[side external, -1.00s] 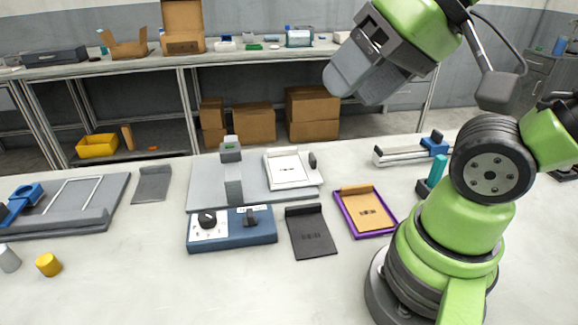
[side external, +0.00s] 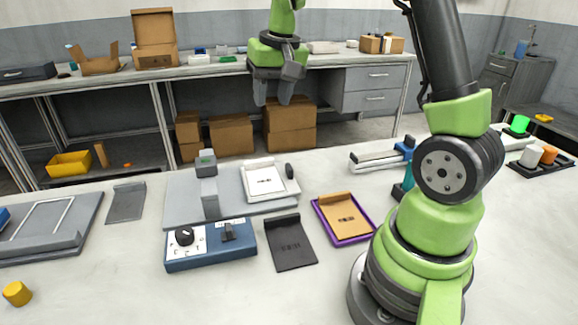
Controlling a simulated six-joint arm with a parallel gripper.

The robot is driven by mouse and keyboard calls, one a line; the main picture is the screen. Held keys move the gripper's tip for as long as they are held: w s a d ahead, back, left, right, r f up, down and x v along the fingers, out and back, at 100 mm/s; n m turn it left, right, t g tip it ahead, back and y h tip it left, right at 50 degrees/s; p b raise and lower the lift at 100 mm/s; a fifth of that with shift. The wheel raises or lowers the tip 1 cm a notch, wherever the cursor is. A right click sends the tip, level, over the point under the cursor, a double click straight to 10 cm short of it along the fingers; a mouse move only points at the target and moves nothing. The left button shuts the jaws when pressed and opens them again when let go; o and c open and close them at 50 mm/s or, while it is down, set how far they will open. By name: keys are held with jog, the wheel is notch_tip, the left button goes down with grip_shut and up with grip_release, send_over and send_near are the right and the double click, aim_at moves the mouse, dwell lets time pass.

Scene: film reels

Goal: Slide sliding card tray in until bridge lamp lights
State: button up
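The sliding card tray, a white tray holding a pale card (side external: 265,181), sits on the right part of a grey base plate (side external: 182,203). A dark knob (side external: 290,171) stands at the tray's right end. The grey bridge (side external: 210,205) crosses the plate left of the tray, with a small gap between them. A small box on top of the bridge (side external: 205,158) has a dull grey-green face; I see no clear glow there. My gripper (side external: 272,98) points down, high above and behind the tray in the picture. Its two fingers are apart, with nothing between them.
A blue control box (side external: 210,247) with a dial and a switch stands before the plate. A black card holder (side external: 291,244) and a purple-rimmed tray (side external: 343,219) lie to its right. A white-and-blue clamp-like device (side external: 380,157) stands behind.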

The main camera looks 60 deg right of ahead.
aim_at(289, 166)
jog(key=d+f, duration=0.3)
jog(key=f, duration=0.1)
jog(key=d+f+m+g, duration=0.1)
jog(key=d+f, duration=0.2)
jog(key=f, duration=0.1)
jog(key=w+d+f+g, duration=0.1)
jog(key=d+f, duration=0.1)
jog(key=f, duration=0.2)
jog(key=shift+w+d, duration=0.1)
jog(key=shift+d, duration=0.3)
notch_tip(289, 166, down, 10)
jog(key=shift+r, duration=0.25)
jog(key=shift+a, duration=0.1)
grip_shut()
